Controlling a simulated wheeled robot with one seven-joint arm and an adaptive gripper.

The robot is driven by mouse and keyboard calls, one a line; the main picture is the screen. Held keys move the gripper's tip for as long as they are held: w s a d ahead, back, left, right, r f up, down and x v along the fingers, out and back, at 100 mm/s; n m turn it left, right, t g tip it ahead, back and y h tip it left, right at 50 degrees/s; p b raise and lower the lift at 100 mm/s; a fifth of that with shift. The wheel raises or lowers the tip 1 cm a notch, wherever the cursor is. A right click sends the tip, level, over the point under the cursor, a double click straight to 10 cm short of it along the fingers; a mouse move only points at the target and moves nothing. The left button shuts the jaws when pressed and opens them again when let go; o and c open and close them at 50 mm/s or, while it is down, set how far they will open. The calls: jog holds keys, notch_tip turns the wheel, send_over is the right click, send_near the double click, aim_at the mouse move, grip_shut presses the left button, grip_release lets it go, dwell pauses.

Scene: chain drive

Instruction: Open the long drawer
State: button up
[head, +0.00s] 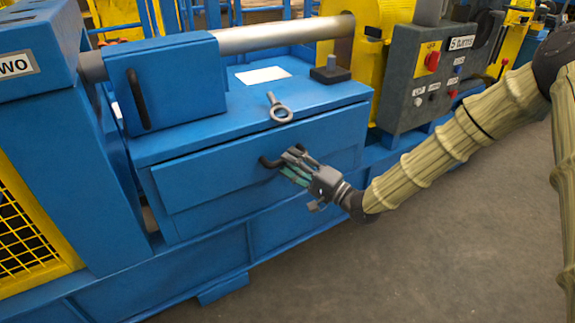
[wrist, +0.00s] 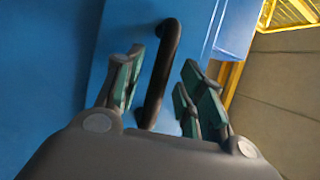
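The long drawer (head: 215,178) is a wide blue front below the top of the blue cabinet, and it looks shut. In the wrist view the handle (wrist: 160,70) lies between the open fingers of my gripper (wrist: 158,92), with gaps showing on both sides. I cannot tell how deep the handle sits between the fingers.
A blue box with a black handle (head: 137,98) stands at the left. A grey control panel (head: 418,80) is at the right. Grey floor (head: 420,240) in front is clear.

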jog(key=shift+x, duration=0.95)
grip_shut()
jog(key=shift+s, duration=0.1)
